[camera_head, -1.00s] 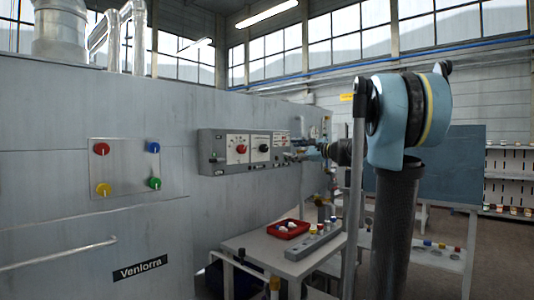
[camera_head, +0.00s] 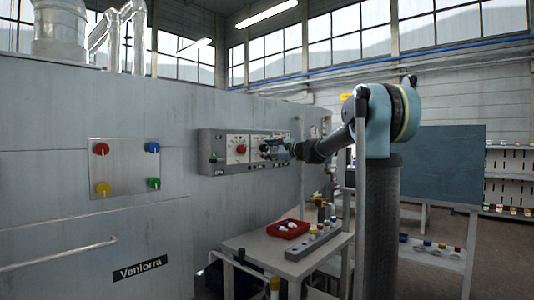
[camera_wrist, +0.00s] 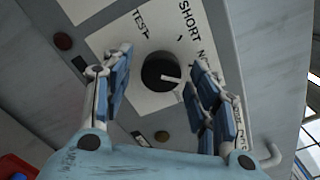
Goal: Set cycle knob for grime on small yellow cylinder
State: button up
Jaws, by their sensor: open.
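The black cycle knob (camera_wrist: 161,73) with a pale pointer line sits on a white plate (camera_wrist: 110,40) in the wrist view. The words TEST and SHORT and part of a word starting with N show around it; other lettering is hidden behind my right finger. My gripper (camera_wrist: 160,85) is open, its blue fingers on either side of the knob, with gaps visible at both sides. In the head view my gripper (camera_head: 270,150) is at the right part of the grey control panel (camera_head: 207,155) and covers the black knob. A small yellow-capped cylinder (camera_head: 322,226) stands in the grey rack.
A red knob (camera_head: 241,149) is on the panel left of my gripper. A red tray (camera_head: 276,232) with white pieces and a grey rack (camera_head: 318,243) stand on the table (camera_head: 240,243) below.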

jog(key=shift+w+a, duration=0.1)
jog(key=shift+a, duration=0.1)
jog(key=c, duration=1.1)
jog(key=shift+o, duration=0.2)
jog(key=shift+n, duration=0.9)
jog(key=o, duration=1.1)
jog(key=shift+c, duration=0.2)
jog(key=shift+d, duration=0.1)
